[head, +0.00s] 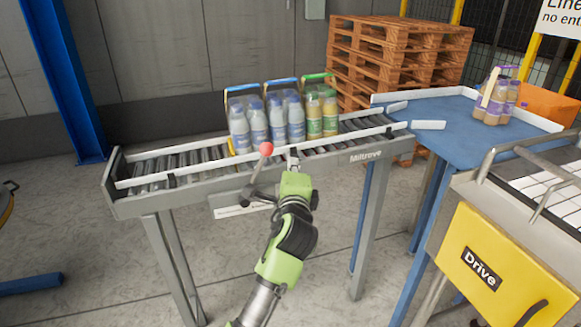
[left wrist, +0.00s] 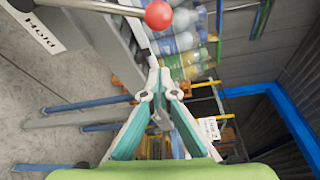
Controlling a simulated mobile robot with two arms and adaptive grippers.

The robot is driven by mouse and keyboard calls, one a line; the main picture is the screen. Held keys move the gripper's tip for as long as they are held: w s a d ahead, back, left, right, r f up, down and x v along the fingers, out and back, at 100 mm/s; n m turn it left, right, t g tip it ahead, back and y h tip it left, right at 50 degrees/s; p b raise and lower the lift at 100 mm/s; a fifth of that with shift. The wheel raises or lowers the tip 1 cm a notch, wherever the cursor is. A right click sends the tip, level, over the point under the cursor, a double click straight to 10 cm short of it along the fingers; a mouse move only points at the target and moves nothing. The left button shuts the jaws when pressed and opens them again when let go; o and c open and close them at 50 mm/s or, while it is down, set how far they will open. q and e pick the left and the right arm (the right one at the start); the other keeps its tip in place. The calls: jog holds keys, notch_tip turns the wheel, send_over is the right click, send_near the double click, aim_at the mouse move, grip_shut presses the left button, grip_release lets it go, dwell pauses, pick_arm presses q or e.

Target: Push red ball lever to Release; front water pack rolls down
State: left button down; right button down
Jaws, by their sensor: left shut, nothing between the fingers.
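The red ball (head: 266,148) tops a grey lever (head: 255,182) on the near side of the roller conveyor (head: 130,203). The lever stands nearly upright, leaning slightly right. My left gripper (head: 293,153) is shut and empty, just right of the ball with a small gap. In the left wrist view the ball (left wrist: 158,15) is above the closed fingertips (left wrist: 158,84). A plate reading "Hold" (left wrist: 40,33) is at upper left there. On the rollers stand two blue-labelled water packs (head: 250,128) (head: 287,118) and one green-labelled pack (head: 322,112). My right gripper is out of view.
The rollers left of the packs are bare. A blue table (head: 450,135) at right holds a purple-strapped pack (head: 493,105). A yellow "Drive" cabinet (head: 490,270) stands at lower right. Stacked pallets (head: 400,60) are behind.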

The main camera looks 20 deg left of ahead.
pick_arm(q)
jog(key=w+a+p, duration=0.3)
jog(key=w+a, duration=0.1)
jog(key=a, duration=0.1)
jog(key=shift+r, duration=0.15)
dwell(0.4)
